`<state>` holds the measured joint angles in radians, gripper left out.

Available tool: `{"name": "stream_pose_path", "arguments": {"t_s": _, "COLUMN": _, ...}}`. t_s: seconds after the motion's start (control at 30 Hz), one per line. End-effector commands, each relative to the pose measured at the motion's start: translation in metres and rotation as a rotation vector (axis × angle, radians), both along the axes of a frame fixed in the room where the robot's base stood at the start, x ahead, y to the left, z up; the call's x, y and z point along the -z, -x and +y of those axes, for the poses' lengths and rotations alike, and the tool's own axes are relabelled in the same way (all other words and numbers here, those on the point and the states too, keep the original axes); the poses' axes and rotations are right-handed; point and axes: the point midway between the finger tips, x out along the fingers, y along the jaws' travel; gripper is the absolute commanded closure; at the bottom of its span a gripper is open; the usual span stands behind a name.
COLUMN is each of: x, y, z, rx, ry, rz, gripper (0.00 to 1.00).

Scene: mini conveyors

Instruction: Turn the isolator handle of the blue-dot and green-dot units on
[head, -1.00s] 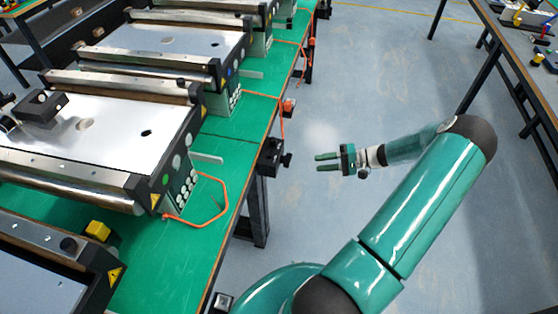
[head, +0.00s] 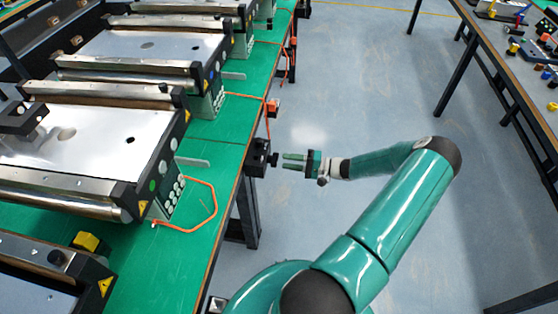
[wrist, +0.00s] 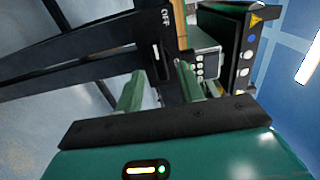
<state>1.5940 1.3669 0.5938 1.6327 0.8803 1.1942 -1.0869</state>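The green-dot unit (head: 100,140) is a mini conveyor at the left; its green dot (head: 152,185) is on the end plate. The blue-dot unit (head: 150,48) stands behind it, with its blue dot (head: 210,76). A black isolator box with a protruding handle (head: 273,159) is fixed at the bench's edge. My gripper (head: 291,162) is open and empty, level with this handle and just right of it. In the wrist view, a black plate marked OFF (wrist: 165,17) lies beyond the open fingers (wrist: 160,88). Contact with the handle cannot be told.
An orange-red box (head: 273,105) sits farther along the edge of the green bench (head: 222,125). Orange cables (head: 216,205) loop over the edge. Another bench (head: 520,75) with small parts stands at the right. The blue-grey floor (head: 370,90) between is clear.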

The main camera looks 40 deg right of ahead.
Motion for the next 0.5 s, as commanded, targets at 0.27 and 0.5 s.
{"name": "stream_pose_path", "arguments": {"t_s": 0.27, "x": 0.0, "y": -0.03, "z": 0.024, "rx": -0.004, "ry": -0.001, "rz": 0.001, "gripper": 0.62}}
{"name": "stream_pose_path", "arguments": {"t_s": 0.5, "x": 0.0, "y": -0.033, "z": 0.026, "rx": -0.002, "ry": -0.001, "rz": 0.001, "gripper": 0.62}}
